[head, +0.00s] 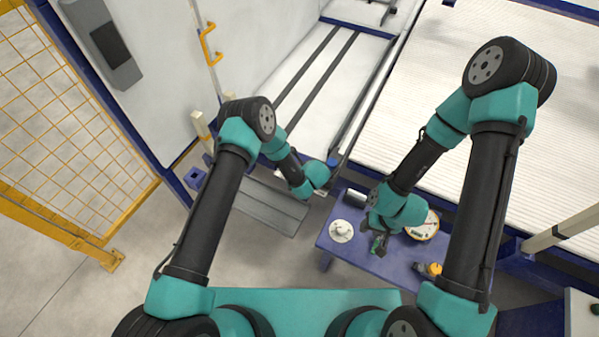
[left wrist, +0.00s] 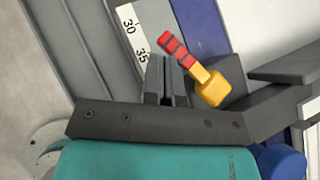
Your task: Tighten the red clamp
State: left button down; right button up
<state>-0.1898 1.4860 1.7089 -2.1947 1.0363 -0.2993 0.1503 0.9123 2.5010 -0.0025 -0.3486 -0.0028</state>
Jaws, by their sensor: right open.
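The red clamp's striped red handle (left wrist: 176,50) shows in the left wrist view with a yellow block (left wrist: 210,86) at its lower end. It lies tilted, just right of my left gripper (left wrist: 167,62), whose two fingers stand close together with nothing visible between them. The handle looks near the fingers, but I cannot tell if they touch. In the head view my left gripper is hidden behind its teal wrist, and I cannot make out the clamp there. My right gripper (head: 378,245) is open and empty above the blue table (head: 345,249).
The blue table holds a white round part (head: 341,230), a round yellow-rimmed gauge (head: 423,226) and a small orange item (head: 433,269). A ruler strip (left wrist: 136,42) lies beside the clamp. A white bed with dark rails (head: 318,65) is at the back. A yellow mesh fence (head: 60,120) stands left.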

pick_arm(q)
jog(key=shift+w+a, duration=0.25)
jog(key=shift+w, duration=0.4)
jog(key=shift+w+a, duration=0.2)
jog(key=shift+w, duration=0.55)
jog(key=s+a+r, duration=0.5)
jog(key=s+r, duration=0.2)
jog(key=s, duration=0.3)
dwell(0.5)
